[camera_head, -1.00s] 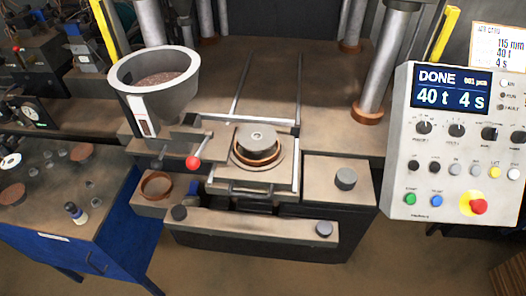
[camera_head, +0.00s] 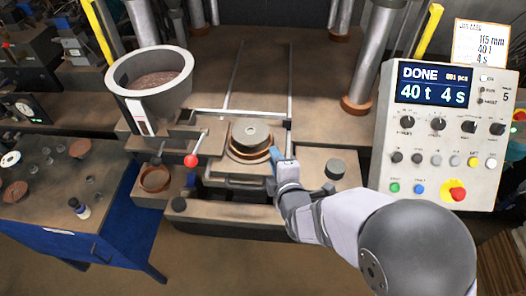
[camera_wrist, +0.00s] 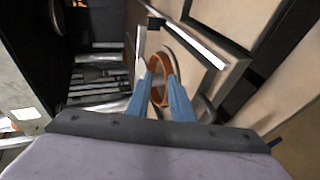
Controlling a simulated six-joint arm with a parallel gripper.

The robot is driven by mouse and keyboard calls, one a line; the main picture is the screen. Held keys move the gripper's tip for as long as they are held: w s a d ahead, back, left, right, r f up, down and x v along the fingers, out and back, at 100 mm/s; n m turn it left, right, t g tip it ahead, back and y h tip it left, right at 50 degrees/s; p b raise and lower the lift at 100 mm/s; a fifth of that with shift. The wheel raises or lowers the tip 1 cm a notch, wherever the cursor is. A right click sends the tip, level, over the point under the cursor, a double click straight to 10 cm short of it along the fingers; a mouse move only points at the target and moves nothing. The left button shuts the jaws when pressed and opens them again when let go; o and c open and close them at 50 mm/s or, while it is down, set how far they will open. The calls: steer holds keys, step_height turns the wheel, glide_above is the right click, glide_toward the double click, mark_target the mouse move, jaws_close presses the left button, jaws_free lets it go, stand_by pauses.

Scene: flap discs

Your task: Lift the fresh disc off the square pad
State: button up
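A round, stepped grey piece (camera_head: 250,134) with a small mark at its centre sits on a brown round disc (camera_head: 240,153). Both rest on the square metal pad (camera_head: 285,172) in the press. My gripper (camera_head: 274,156) is low at the disc's right front edge. In the wrist view my two blue fingers (camera_wrist: 161,77) stand apart, with the brown ring-shaped edge (camera_wrist: 160,62) showing between and beyond their tips. No lift shows, and I cannot tell whether the fingers touch the disc. My gripper hides part of the pad's right side.
A grey hopper (camera_head: 150,85) and a red-knobbed lever (camera_head: 191,160) stand to the left. A dark round knob (camera_head: 335,168) is to the right. Press columns (camera_head: 372,55) rise behind. The control panel (camera_head: 440,135) reads DONE. A blue bench (camera_head: 60,215) holds loose discs.

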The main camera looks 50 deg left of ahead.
mark_target(254, 143)
steer(key=shift+n+y, duration=0.7)
steer(key=s+a, duration=0.1)
steer(key=s+a+r, duration=0.1)
steer(key=s+a, duration=0.1)
steer(key=shift+s+r, duration=0.1)
steer(key=shift+r, duration=0.2)
steer(key=shift+b+x, duration=0.45)
steer(key=shift+x, duration=1.2)
steer(key=shift+b+x, duration=0.3)
steer(key=shift+x, duration=0.5)
steer(key=c, duration=0.4)
jaws_close()
steer(key=shift+d, duration=0.1)
steer(key=shift+f, duration=0.15)
